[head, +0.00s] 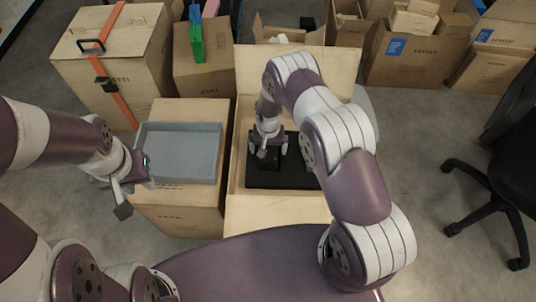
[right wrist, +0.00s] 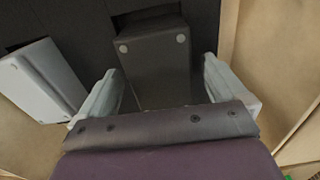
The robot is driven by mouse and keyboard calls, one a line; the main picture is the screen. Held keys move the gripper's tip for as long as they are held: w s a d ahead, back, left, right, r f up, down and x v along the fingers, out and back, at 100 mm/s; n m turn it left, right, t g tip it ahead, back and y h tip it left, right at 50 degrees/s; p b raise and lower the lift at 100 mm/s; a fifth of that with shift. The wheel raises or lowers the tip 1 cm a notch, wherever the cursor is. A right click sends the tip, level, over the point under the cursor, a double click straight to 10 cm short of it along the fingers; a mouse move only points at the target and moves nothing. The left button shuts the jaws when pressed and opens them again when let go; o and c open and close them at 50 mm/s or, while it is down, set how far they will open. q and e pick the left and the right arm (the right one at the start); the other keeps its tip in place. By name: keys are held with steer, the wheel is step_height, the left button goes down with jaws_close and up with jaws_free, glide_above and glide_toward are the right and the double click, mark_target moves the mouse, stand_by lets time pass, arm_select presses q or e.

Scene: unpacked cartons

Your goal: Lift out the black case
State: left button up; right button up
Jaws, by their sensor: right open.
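The black case (right wrist: 152,62) has two pale round studs and lies in a dark foam insert (head: 300,178) inside the open carton (head: 236,160). In the right wrist view it stands between the two pale fingers of my right gripper (right wrist: 160,92), with a gap on each side. In the head view my right gripper (head: 268,150) reaches down into the carton and hides much of the case. My left gripper (head: 136,195) is over the left edge of the neighbouring carton, away from the case; its opening is unclear.
A pale grey block (right wrist: 42,80) lies left of the case in the insert. A grey-blue tray (head: 180,181) sits on the closed carton (head: 178,222) to the left. Carton walls stand close around my right gripper. An office chair (head: 505,165) is at the right.

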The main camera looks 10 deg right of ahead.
mark_target(270, 148)
step_height(270, 148, down, 2)
steer(key=shift+w+f, duration=0.1)
arm_select(q)
steer(key=shift+f, duration=0.4)
arm_select(e)
steer(key=c, duration=1.1)
steer(key=shift+r, duration=0.25)
steer(key=shift+r, duration=0.3)
steer(key=r, duration=0.1)
steer(key=r+p, duration=0.2)
steer(key=r, duration=0.1)
steer(key=shift+s+d+r, duration=0.1)
steer(key=shift+s+d, duration=0.15)
steer(key=shift+d, duration=0.05)
arm_select(q)
step_height(270, 148, up, 5)
steer(key=p, duration=0.3)
steer(key=shift+r, duration=0.2)
arm_select(e)
steer(key=s+d+r, duration=0.6)
steer(key=d, duration=0.2)
steer(key=shift+s+d, duration=0.35)
